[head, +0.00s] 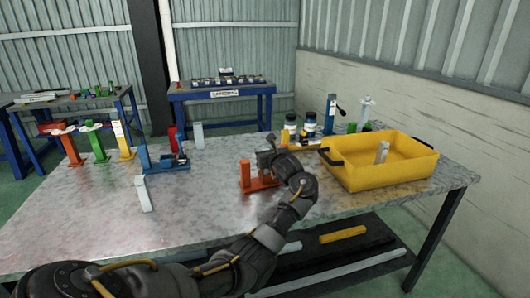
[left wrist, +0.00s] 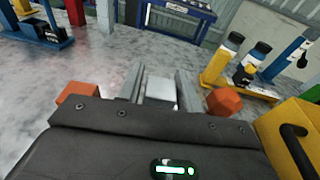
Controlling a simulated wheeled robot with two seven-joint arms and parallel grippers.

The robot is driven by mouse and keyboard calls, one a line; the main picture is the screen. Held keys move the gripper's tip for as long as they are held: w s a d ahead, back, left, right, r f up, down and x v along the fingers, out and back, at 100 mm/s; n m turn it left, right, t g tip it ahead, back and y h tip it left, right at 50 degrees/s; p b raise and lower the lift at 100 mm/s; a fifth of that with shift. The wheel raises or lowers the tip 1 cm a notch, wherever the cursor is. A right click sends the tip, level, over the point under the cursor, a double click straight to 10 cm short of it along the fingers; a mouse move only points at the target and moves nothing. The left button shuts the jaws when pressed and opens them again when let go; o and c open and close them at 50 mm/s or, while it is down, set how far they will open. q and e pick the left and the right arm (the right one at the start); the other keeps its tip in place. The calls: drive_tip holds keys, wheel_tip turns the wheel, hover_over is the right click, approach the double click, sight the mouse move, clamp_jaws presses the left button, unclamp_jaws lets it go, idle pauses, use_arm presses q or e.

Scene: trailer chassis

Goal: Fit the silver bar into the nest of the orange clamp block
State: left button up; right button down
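The orange clamp block (head: 262,184) stands on the middle of the metal table, with an upright post at its left. My left gripper (head: 268,158) is right above it, pointing down. In the left wrist view, the silver bar (left wrist: 161,94) sits between the two grey fingers, which appear closed on its sides. Orange parts of the clamp block (left wrist: 222,102) show on both sides of the fingers. The bar's lower end and the nest are hidden by the gripper, so I cannot tell whether the bar is seated. My right gripper is not in view.
A yellow tray (head: 405,179) with a pale bar inside stands at the right. Bottles (head: 291,124) stand behind on a yellow holder. The front left tabletop is clear.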

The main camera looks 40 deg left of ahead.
use_arm(q)
drive_tip(key=shift+o, duration=1.1)
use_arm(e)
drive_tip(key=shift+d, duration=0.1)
use_arm(q)
drive_tip(key=shift+r, duration=0.15)
drive_tip(key=shift+s+d, duration=0.1)
drive_tip(key=shift+d, duration=0.15)
drive_tip(key=b+v, duration=0.1)
drive_tip(key=v, duration=1)
drive_tip(key=shift+s+d, duration=0.2)
drive_tip(key=shift+s, duration=0.05)
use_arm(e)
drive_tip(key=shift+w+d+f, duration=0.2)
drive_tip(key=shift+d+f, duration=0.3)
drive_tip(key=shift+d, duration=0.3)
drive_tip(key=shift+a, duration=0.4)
